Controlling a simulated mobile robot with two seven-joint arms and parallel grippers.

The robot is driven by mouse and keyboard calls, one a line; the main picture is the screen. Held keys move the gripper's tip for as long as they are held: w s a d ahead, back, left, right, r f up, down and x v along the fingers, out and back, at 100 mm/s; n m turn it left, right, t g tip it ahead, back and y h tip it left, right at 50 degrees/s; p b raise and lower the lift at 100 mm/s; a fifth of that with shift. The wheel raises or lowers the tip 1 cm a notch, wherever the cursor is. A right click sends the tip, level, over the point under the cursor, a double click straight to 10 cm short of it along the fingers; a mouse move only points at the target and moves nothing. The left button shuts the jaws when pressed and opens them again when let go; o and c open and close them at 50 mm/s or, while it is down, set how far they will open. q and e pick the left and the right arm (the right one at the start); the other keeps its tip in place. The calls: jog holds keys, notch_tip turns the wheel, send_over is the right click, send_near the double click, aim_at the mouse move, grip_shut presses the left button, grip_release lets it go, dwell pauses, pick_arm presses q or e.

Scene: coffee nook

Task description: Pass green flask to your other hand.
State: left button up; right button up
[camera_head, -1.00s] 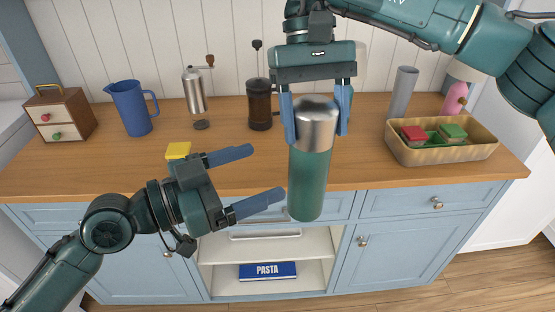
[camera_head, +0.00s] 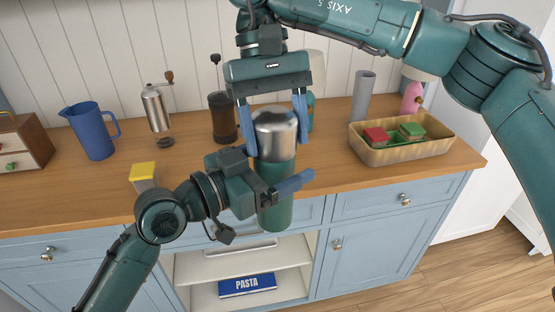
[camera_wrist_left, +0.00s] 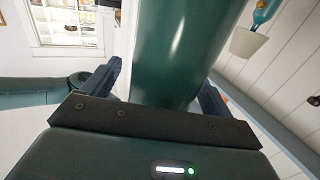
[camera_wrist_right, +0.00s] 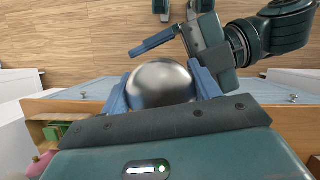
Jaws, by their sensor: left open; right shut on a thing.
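The green flask (camera_head: 276,190) has a silver steel cap and hangs upright in front of the counter. My right gripper (camera_head: 274,132) comes from above and is shut on the flask's steel cap; the cap also shows between its fingers in the right wrist view (camera_wrist_right: 161,83). My left gripper (camera_head: 283,188) is open at the flask's green body, below the right gripper. In the left wrist view the green body (camera_wrist_left: 178,50) stands between the two left fingers. One left finger is hidden in the head view. I cannot tell whether the left fingers touch the flask.
On the wooden counter (camera_head: 200,183) stand a blue pitcher (camera_head: 92,132), a steel grinder (camera_head: 155,108), a dark French press (camera_head: 223,118) and a yellow-topped jar (camera_head: 143,175). A basket (camera_head: 400,154) with red and green boxes stands at right. A blue PASTA box (camera_head: 247,285) lies on the shelf below.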

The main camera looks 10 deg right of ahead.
pick_arm(q)
jog(key=shift+c, duration=0.4)
jog(key=shift+s, duration=0.1)
jog(key=c, duration=1.2)
jog(key=shift+r, duration=0.1)
pick_arm(e)
jog(key=o, duration=1.6)
jog(key=shift+o, duration=0.2)
jog(key=shift+s+a, duration=0.1)
jog(key=shift+r, duration=0.1)
